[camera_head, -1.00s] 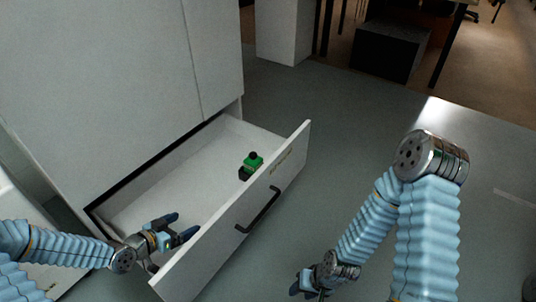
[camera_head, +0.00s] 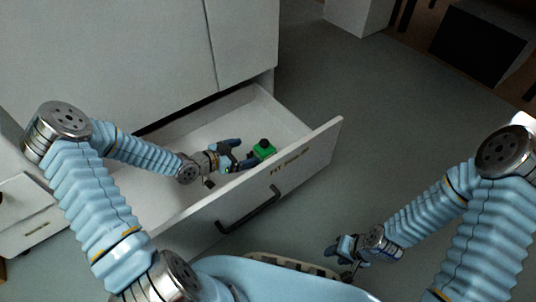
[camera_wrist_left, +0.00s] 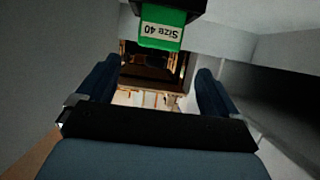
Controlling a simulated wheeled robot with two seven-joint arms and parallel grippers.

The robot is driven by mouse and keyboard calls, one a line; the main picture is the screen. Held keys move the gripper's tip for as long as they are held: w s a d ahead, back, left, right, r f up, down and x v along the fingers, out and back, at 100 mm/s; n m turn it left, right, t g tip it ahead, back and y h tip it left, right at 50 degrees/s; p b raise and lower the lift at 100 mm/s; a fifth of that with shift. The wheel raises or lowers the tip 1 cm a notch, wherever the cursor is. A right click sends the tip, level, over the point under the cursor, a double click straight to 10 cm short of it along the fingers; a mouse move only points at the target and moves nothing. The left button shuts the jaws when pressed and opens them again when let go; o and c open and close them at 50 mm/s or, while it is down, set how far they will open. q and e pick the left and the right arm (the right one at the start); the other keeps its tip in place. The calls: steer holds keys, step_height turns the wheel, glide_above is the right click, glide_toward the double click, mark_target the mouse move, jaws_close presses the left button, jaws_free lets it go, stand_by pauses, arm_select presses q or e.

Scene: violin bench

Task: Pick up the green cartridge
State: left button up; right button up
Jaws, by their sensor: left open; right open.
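The green cartridge (camera_head: 264,149) has a black knob on top and sits in the open white drawer, near its front panel. In the left wrist view the cartridge (camera_wrist_left: 161,33) shows a white label reading "Size 40", upside down, at the top centre, ahead of the fingers. My left gripper (camera_head: 236,152) is open inside the drawer, just left of the cartridge. Its two dark blue fingers also show in the left wrist view (camera_wrist_left: 153,88), with nothing between them. My right gripper (camera_head: 338,252) is open and empty, outside the drawer at the lower right.
The drawer's front panel (camera_head: 310,160) with its black handle (camera_head: 248,209) stands between my body and the drawer's inside. The white cabinet (camera_head: 120,60) rises behind it. The grey floor (camera_head: 400,120) to the right is clear. A dark box (camera_head: 485,42) stands far off.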

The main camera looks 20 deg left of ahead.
mark_target(261, 149)
arm_select(q)
steer(key=x, duration=0.4)
steer(key=shift+f, duration=0.1)
steer(key=b+x, duration=0.1)
steer(key=x, duration=0.3)
steer(key=shift+d+f+b, duration=0.2)
steer(key=shift+d+b, duration=0.05)
steer(key=shift+b, duration=0.05)
steer(key=shift+w+d+f, duration=0.15)
steer(key=shift+w+d, duration=0.15)
steer(key=shift+w, duration=0.1)
steer(key=c, duration=1.3)
steer(key=shift+o, duration=0.2)
